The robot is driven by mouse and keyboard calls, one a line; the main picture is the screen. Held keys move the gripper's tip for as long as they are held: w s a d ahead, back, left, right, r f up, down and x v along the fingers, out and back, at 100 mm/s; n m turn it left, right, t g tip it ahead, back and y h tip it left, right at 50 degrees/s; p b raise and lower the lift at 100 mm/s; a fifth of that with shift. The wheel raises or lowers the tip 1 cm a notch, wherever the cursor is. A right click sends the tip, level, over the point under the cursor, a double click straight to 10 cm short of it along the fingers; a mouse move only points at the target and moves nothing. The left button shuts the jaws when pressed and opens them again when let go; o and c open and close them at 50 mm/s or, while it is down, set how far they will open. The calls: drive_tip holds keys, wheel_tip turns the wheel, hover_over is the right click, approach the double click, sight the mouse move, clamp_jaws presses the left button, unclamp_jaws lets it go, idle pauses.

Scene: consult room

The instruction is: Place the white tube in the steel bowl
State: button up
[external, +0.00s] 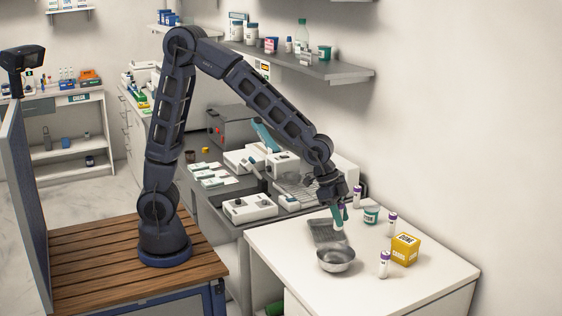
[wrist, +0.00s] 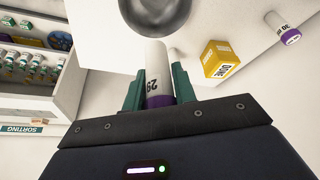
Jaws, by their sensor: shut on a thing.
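A white tube (wrist: 157,68) with a purple cap and dark print is between the two green fingers of my gripper (wrist: 159,88) in the wrist view. My gripper (external: 340,212) is shut on it. In the external view the white tube (external: 339,231) hangs below the fingers, slightly tilted, just above and behind the steel bowl. The steel bowl (external: 335,262) stands near the front left of the white table and looks empty. In the wrist view part of the steel bowl (wrist: 153,30) shows at the top edge, beyond the tube's end.
A yellow box (external: 405,249) stands right of the bowl. A green-and-white jar (external: 371,215) is behind. The white table's (external: 420,290) front right is clear.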

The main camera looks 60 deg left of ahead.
sight(338, 245)
drive_tip(key=shift+w+a+f, duration=0.25)
drive_tip(key=shift+a+f, duration=0.1)
drive_tip(key=shift+f, duration=5.35)
drive_tip(key=o, duration=1)
drive_tip(key=shift+r, duration=3.5)
